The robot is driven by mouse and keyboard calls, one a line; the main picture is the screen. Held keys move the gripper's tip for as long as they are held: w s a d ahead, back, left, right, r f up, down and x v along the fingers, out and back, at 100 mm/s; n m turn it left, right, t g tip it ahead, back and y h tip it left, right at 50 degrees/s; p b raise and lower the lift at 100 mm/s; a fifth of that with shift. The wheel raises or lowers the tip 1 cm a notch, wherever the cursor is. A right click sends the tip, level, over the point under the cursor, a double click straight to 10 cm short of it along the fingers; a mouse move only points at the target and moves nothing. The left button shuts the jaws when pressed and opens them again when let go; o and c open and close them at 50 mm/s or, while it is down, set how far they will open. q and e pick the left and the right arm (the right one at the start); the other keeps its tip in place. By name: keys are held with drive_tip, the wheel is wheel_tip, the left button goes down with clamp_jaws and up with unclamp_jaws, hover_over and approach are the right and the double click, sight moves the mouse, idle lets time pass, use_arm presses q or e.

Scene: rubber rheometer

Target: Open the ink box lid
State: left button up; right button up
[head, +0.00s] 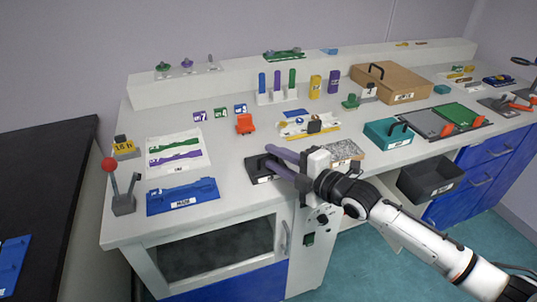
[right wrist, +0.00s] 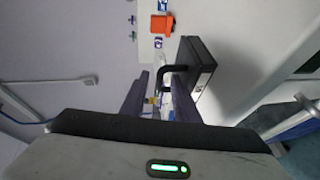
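A small black box (head: 262,179) with a pale front label stands near the front edge of the counter; it looks like the ink box, but I cannot read the label. In the right wrist view the black box (right wrist: 199,62) shows a dark bent handle (right wrist: 166,72), and its lid looks closed. My right gripper (head: 268,155) reaches over the box from the right with its two purple-grey fingers apart. In the right wrist view the fingers (right wrist: 160,85) are open, with the handle between or just beyond their tips; contact is unclear. My left gripper is out of view.
An orange object (head: 245,124) stands behind the box. A blue tray (head: 183,198) and a red-knobbed lever (head: 122,190) are left. Free counter lies between tray and box.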

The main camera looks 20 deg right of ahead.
drive_tip(key=shift+x, duration=1.4)
clamp_jaws()
